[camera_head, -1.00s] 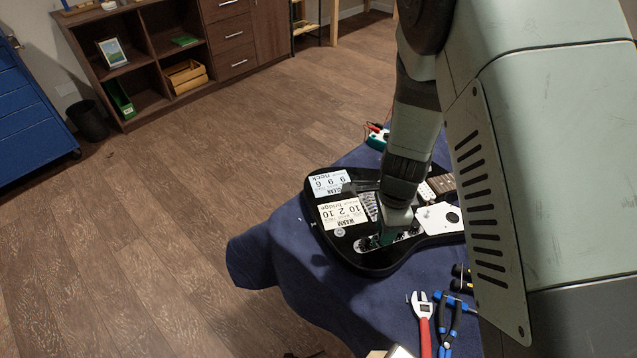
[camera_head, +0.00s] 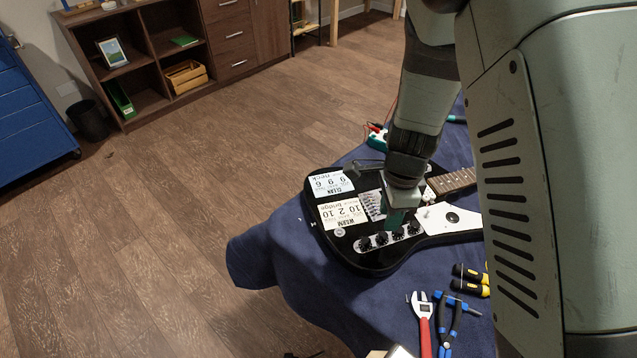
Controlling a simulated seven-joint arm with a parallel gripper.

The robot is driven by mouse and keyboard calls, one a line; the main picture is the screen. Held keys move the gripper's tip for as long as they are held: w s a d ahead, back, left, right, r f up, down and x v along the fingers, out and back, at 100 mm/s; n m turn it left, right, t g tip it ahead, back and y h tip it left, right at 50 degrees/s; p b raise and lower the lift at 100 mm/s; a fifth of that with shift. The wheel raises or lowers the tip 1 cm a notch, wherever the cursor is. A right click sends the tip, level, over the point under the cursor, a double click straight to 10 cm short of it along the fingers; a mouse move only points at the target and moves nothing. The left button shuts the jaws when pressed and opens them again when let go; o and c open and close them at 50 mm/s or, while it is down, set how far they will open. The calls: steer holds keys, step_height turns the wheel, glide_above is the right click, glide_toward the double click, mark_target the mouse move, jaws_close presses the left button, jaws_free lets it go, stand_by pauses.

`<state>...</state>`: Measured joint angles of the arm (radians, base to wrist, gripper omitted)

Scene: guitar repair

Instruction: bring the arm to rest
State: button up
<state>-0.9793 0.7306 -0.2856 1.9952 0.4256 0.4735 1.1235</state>
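My arm reaches down from the upper right in the head view. My gripper (camera_head: 396,222) is over the black guitar body, just above the row of dark control knobs (camera_head: 390,238). Its fingers point down, and I cannot tell whether they are open or shut, or whether they touch a knob. The guitar (camera_head: 352,252) lies on a blue cloth, with two white cards on it. One card (camera_head: 343,211) reads "WARM 10 2 10 bridge", the other (camera_head: 331,184) "CLEAN 9 9 6 neck". The guitar's neck (camera_head: 455,181) runs right, partly hidden behind my arm.
Red-handled wrench (camera_head: 425,325), blue-handled pliers (camera_head: 449,325) and yellow-black handled tools (camera_head: 470,280) lie on the blue cloth (camera_head: 300,290) at the front right. A green meter (camera_head: 377,140) sits behind the guitar. Open wooden floor is to the left.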

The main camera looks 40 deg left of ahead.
steer(key=shift+r, duration=0.1)
steer(key=shift+r, duration=2.9)
steer(key=d+r+n+t+y, duration=0.2)
steer(key=d+r+n, duration=0.2)
steer(key=d+r, duration=1.15)
steer(key=s+d+r+n+t+h, duration=0.2)
steer(key=s+d+r+n, duration=0.3)
steer(key=s+d+r, duration=0.5)
steer(key=s+d+t, duration=0.1)
steer(key=d, duration=0.3)
steer(key=shift+s+r+t, duration=0.3)
steer(key=shift+s+r, duration=0.05)
steer(key=shift+s, duration=0.05)
